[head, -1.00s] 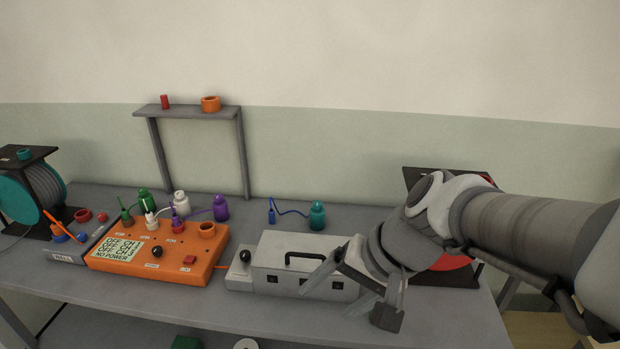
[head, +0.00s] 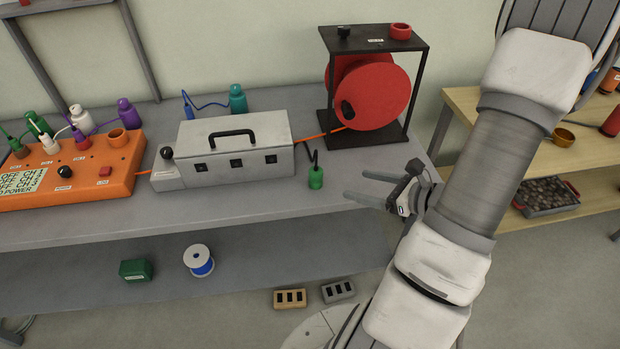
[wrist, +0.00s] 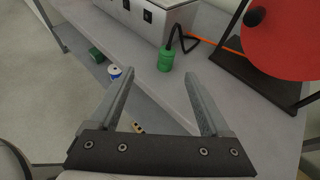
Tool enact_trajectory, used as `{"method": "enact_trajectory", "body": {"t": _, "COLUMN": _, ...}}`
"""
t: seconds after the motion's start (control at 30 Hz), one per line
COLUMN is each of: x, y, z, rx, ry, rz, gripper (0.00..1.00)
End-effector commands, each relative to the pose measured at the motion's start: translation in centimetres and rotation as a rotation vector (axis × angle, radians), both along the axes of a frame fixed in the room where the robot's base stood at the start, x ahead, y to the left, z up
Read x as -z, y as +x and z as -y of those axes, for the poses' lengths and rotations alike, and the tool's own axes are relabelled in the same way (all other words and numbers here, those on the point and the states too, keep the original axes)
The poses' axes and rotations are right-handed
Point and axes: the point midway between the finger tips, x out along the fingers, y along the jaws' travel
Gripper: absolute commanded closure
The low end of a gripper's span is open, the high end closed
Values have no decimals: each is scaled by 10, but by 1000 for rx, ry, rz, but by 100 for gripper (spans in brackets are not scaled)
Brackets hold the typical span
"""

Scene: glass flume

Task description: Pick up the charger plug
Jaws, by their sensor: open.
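A green cylinder with a short bent black cord (head: 316,178) stands upright on the grey bench near its front edge, right of the grey metal box. It looks like the charger plug, but I can read no label on it. It also shows in the wrist view (wrist: 166,58), beyond my fingertips and roughly between their lines. My gripper (head: 356,185) is open and empty, to the right of the green plug and apart from it. Its two fingers also show spread in the wrist view (wrist: 157,72).
The grey box (head: 235,148) with a black handle stands left of the plug. A red reel in a black frame (head: 375,92) stands behind it. An orange power unit (head: 85,165) and several coloured plugs are farther left. A wooden shelf (head: 480,130) is at the right.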

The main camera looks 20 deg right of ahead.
Motion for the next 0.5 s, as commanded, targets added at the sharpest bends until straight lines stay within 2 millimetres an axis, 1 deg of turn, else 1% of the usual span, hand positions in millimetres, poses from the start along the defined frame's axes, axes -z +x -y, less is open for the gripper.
{"method": "enact_trajectory", "body": {"t": 0.03, "x": 6, "y": -3, "z": 6, "rx": 30, "ry": 17, "rz": -3, "gripper": 19}}
{"method": "enact_trajectory", "body": {"t": 0.07, "x": 8, "y": -3, "z": 8, "rx": 41, "ry": 24, "rz": -3, "gripper": 19}}
{"method": "enact_trajectory", "body": {"t": 0.17, "x": 12, "y": 2, "z": 8, "rx": 55, "ry": 34, "rz": -4, "gripper": 19}}
{"method": "enact_trajectory", "body": {"t": 0.27, "x": 18, "y": 16, "z": 1, "rx": 52, "ry": 33, "rz": -4, "gripper": 19}}
{"method": "enact_trajectory", "body": {"t": 0.5, "x": 39, "y": 61, "z": -18, "rx": 49, "ry": 33, "rz": -4, "gripper": 19}}
